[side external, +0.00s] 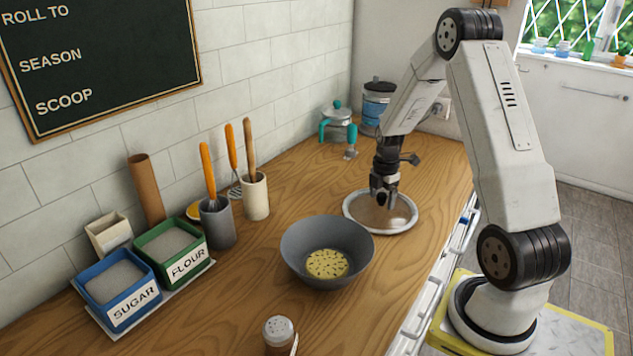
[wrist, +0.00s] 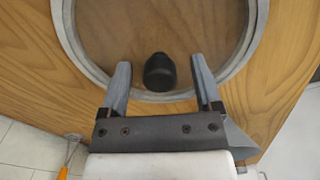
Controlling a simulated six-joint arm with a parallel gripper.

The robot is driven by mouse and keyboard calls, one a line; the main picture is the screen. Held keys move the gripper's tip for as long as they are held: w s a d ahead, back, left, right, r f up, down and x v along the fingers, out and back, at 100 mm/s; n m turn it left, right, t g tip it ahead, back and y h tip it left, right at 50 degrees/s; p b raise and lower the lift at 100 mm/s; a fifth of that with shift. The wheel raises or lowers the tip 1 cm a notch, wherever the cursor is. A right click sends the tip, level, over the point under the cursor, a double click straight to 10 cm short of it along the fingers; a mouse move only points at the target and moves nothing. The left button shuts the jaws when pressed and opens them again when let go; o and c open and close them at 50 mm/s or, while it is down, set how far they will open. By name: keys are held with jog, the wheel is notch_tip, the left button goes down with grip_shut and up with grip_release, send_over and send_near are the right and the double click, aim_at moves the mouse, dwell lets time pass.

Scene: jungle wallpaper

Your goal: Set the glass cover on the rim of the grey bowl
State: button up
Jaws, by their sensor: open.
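The glass cover (side external: 401,218) lies on the wooden counter to the right of and behind the grey bowl. It is clear with a pale grey rim, which fills the top of the wrist view (wrist: 82,58). Its black knob (wrist: 160,72) stands between my gripper's two fingers, with a gap on each side. My gripper (side external: 382,196) is open and low over the cover; it also shows in the wrist view (wrist: 159,78). The grey bowl (side external: 305,257) stands upright and uncovered, with yellow, dark-flecked food in its bottom.
A shaker (side external: 279,335) stands in front of the bowl. Sugar (side external: 120,292) and flour (side external: 172,252) boxes sit at the left. Two utensil crocks (side external: 217,225) (side external: 256,196) stand behind the bowl. A teal-handled pot (side external: 337,124) is at the back. Counter between bowl and cover is clear.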

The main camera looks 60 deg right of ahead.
grip_shut()
jog(key=shift+r, duration=0.1)
dwell(0.3)
jog(key=shift+r, duration=0.75)
jog(key=s+a+r, duration=0.7)
jog(key=s+r, duration=0.4)
jog(key=shift+s+a+r, duration=0.2)
jog(key=shift+s+a, duration=0.1)
jog(key=shift+a, duration=0.1)
